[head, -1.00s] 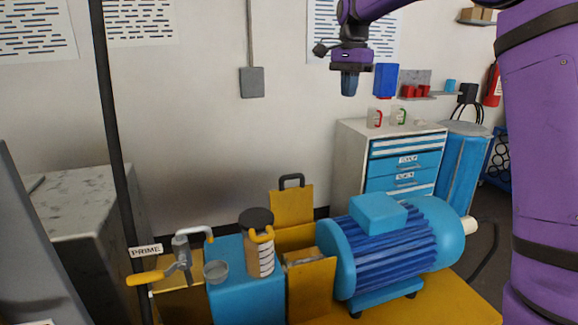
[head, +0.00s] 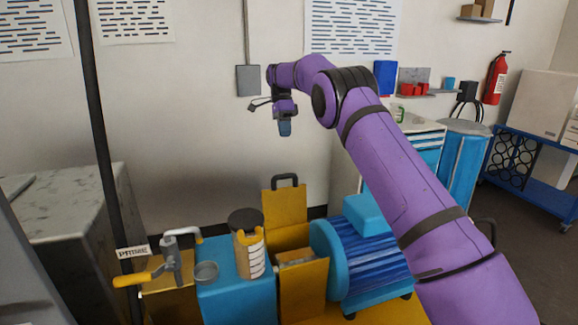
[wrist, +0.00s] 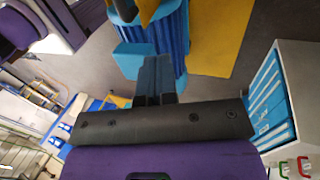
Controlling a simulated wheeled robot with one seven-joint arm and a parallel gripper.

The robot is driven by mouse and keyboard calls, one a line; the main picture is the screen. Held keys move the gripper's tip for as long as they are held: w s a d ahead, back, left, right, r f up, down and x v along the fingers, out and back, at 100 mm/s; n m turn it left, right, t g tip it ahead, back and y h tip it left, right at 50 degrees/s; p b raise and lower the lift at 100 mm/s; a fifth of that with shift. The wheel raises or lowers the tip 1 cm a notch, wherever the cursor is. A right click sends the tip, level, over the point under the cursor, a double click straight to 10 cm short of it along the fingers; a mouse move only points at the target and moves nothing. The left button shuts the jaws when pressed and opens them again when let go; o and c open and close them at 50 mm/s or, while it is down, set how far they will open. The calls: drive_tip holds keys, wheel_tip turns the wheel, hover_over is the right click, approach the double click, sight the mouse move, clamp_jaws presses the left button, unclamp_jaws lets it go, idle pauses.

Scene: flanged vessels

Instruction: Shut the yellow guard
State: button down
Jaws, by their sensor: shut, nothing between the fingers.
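The yellow guard (head: 287,207) stands between the blue pump block and the blue motor. Its upper panel with a black handle (head: 285,180) is raised upright, and the coupling space below it lies uncovered. A lower yellow panel (head: 305,292) stands on the near side. My gripper (head: 285,130) hangs in the air above the guard's raised panel, pointing down, apart from it. Its fingers also show together in the wrist view (wrist: 155,70), with nothing between them. The guard cannot be made out surely in the wrist view.
The blue motor (head: 365,240) is right of the guard, partly behind my arm. A jar with a black lid (head: 248,240) and a valve with a yellow handle (head: 150,275) are left of it. A blue-drawer cabinet (head: 428,150) stands behind. Air around my gripper is clear.

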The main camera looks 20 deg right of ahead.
drive_tip(key=s+f, duration=0.7)
drive_tip(key=f, duration=0.2)
drive_tip(key=shift+s+f, duration=0.15)
drive_tip(key=shift+s, duration=0.05)
idle(0.5)
